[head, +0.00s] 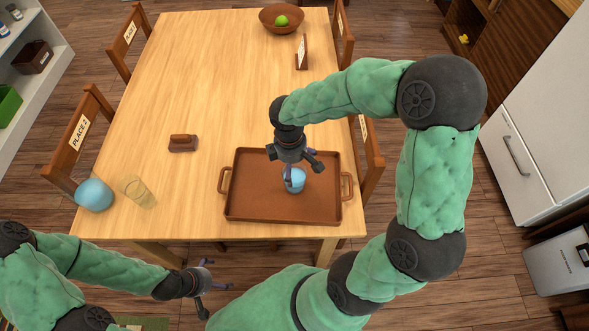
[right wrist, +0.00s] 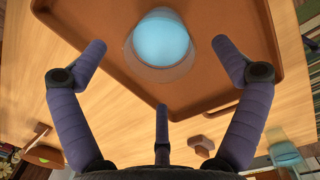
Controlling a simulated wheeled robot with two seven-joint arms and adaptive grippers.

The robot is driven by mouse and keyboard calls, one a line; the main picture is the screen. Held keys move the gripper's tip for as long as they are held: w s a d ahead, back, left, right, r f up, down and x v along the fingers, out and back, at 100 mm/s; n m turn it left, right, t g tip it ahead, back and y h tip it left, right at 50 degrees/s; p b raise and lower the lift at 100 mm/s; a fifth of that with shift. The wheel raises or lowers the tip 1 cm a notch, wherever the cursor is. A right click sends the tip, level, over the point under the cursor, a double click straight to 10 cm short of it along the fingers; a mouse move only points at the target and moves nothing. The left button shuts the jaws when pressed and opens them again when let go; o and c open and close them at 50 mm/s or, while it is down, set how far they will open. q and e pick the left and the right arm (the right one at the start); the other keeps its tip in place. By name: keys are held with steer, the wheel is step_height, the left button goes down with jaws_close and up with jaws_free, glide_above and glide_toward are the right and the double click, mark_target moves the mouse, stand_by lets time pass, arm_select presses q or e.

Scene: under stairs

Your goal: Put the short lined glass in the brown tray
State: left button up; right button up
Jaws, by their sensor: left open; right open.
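A short glass with light blue inside (head: 295,181) stands in the brown tray (head: 245,208), right of the tray's middle; I cannot make out lines on it. It also shows in the right wrist view (right wrist: 160,45), apparently upright, with a clear rim. My right gripper (head: 300,170) is open just above and beside this glass. In the right wrist view its fingers (right wrist: 160,62) are spread, with no finger clearly touching the glass. My left gripper (head: 215,287) is open and empty, off the table's near edge. A clear, taller glass (head: 137,191) stands on the table left of the tray.
A light blue round object (head: 94,195) sits at the table's left edge. A small brown holder (head: 183,143) lies left of the tray. The table's middle is clear.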

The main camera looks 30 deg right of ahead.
steer(key=shift+a+r+p, duration=0.15)
steer(key=shift+r+p, duration=0.5)
steer(key=shift+r, duration=1.6)
